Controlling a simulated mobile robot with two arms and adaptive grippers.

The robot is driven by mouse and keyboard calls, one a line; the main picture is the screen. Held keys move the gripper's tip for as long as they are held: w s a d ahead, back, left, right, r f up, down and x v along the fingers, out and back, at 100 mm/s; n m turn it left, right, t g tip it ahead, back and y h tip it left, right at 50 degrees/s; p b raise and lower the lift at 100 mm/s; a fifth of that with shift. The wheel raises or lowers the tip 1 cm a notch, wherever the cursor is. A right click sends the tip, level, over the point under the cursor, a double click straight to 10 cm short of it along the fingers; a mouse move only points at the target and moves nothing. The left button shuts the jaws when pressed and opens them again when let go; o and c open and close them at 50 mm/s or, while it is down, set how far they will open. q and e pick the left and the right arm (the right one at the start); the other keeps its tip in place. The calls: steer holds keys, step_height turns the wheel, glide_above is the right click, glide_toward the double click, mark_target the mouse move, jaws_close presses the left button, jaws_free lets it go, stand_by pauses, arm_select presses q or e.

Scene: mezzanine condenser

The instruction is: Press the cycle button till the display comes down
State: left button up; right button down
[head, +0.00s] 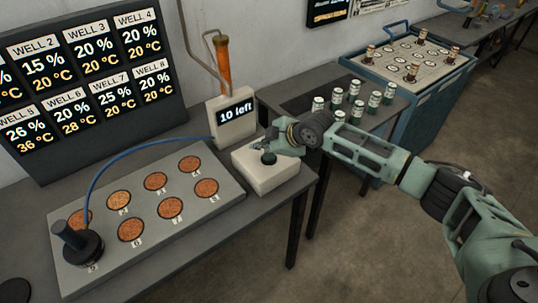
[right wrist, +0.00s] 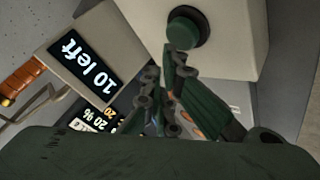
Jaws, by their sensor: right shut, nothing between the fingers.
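The cycle button is a dark round button (head: 268,158) on a cream box (head: 262,178) near the table's right edge. It shows dark green in the right wrist view (right wrist: 187,28). The display (head: 237,112) stands behind the box and reads "10 left"; it also shows in the right wrist view (right wrist: 83,65). My right gripper (head: 276,146) is shut and empty, its fingertips close beside the button. In the right wrist view the fingertips (right wrist: 177,58) lie just below the button; I cannot tell whether they touch it. My left gripper is not in view.
A grey plate (head: 222,208) with several orange-brown wells lies left of the box. A black probe (head: 78,242) with a blue cable stands on it. A large well board (head: 90,85) stands behind. Several small jars (head: 354,90) and a blue cart (head: 440,62) are to the right.

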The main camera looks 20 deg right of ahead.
mark_target(264, 159)
steer(key=shift+f, duration=0.35)
steer(key=shift+f+b, duration=0.45)
steer(key=shift+f, duration=0.2)
stand_by(0.6)
stand_by(0.3)
steer(key=shift+r+p, duration=0.9)
steer(key=shift+r, duration=0.15)
step_height(264, 159, up, 5)
steer(key=p, duration=0.4)
stand_by(0.5)
